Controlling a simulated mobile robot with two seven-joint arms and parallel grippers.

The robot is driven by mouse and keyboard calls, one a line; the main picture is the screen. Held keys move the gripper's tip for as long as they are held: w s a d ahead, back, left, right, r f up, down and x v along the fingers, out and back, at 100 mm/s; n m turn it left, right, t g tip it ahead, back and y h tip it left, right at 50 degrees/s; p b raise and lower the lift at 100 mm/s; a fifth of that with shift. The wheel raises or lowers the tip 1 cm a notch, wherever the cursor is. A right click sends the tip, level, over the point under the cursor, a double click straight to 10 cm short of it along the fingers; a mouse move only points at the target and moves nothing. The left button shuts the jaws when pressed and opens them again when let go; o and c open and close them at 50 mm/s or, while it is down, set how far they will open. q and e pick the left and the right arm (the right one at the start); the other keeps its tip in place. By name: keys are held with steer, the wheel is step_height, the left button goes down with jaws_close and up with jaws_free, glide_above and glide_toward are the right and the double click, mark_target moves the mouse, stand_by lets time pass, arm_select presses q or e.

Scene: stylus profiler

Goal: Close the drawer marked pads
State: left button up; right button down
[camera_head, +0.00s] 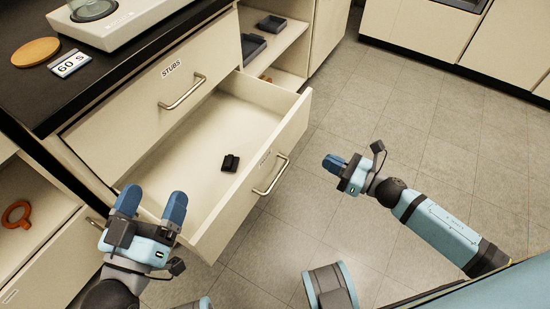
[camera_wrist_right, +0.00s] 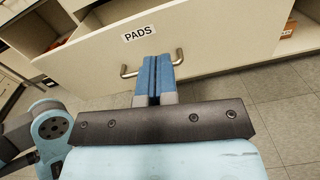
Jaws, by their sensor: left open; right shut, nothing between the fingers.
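The drawer marked PADS (camera_head: 252,186) stands pulled out below the shut STUBS drawer (camera_head: 170,92). Its label and metal handle (camera_wrist_right: 129,71) show in the right wrist view. A small dark item (camera_head: 230,163) lies inside it. My right gripper (camera_head: 327,163) is shut and empty, to the right of the drawer front in the head view. In the right wrist view its fingers (camera_wrist_right: 154,60) overlap the handle; I cannot tell whether they touch. My left gripper (camera_head: 150,205) is open and empty, by the drawer's near left end.
A black counter (camera_head: 22,92) bears a white device (camera_head: 115,22), a round wooden disc (camera_head: 36,52) and a "60 S" sign (camera_head: 70,64). Open shelves (camera_head: 285,50) with dark trays stand beyond the drawer. The tiled floor (camera_head: 400,120) at right is clear.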

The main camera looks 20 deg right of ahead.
steer(key=f+n, duration=0.1)
steer(key=n, duration=0.1)
steer(key=b, duration=0.3)
glide_toward(275, 141)
steer(key=x, duration=0.7)
steer(key=shift+w+a, duration=0.15)
steer(key=shift+w, duration=0.1)
arm_select(q)
step_height(275, 141, down, 3)
steer(key=shift+w+f+m+g, duration=0.1)
steer(key=shift+f+m+g, duration=0.15)
steer(key=shift+g, duration=0.25)
